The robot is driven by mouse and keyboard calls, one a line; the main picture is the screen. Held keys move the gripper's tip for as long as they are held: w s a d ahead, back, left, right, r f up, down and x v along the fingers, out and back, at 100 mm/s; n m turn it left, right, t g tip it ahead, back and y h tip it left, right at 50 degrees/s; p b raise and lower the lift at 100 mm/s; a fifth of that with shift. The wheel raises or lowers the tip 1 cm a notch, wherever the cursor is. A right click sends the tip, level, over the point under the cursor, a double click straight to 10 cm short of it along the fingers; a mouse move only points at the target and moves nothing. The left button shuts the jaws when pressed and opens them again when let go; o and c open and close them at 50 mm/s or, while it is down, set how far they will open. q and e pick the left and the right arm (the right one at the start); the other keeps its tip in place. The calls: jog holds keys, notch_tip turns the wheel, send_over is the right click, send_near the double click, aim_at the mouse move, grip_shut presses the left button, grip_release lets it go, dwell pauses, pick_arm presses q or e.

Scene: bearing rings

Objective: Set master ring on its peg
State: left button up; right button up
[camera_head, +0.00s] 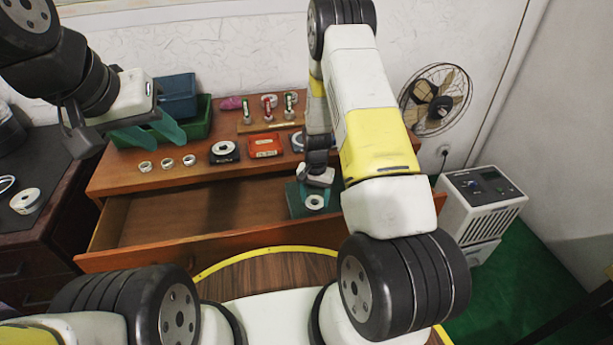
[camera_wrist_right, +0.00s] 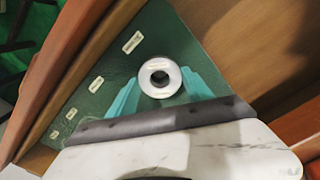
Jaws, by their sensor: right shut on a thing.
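The master ring, a thick pale metal ring (camera_wrist_right: 145,80), is between the teal fingers of my right gripper (camera_wrist_right: 160,84), which is shut on it. It is over a green mat (camera_wrist_right: 110,75) in the open drawer; I cannot tell whether it touches the mat. In the head view the ring (camera_head: 314,202) shows just below my right gripper (camera_head: 318,184). A wooden stand (camera_head: 262,126) with several upright red and green pegs (camera_head: 269,112) stands on the dresser top. Pale rings sit at these posts. My left gripper (camera_head: 158,134) is open, its teal fingers apart and empty, above the dresser's left side.
Three small rings (camera_head: 167,163), a dark block with a ring (camera_head: 224,151) and a red box (camera_head: 264,145) lie on the dresser top. A green bin (camera_head: 199,122) is at the back left. The open drawer (camera_head: 150,257) juts forward, its left part empty.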

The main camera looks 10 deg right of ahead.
jog(key=shift+f, duration=0.2)
jog(key=shift+f, duration=0.85)
jog(key=o, duration=1.8)
jog(key=shift+r, duration=3.9)
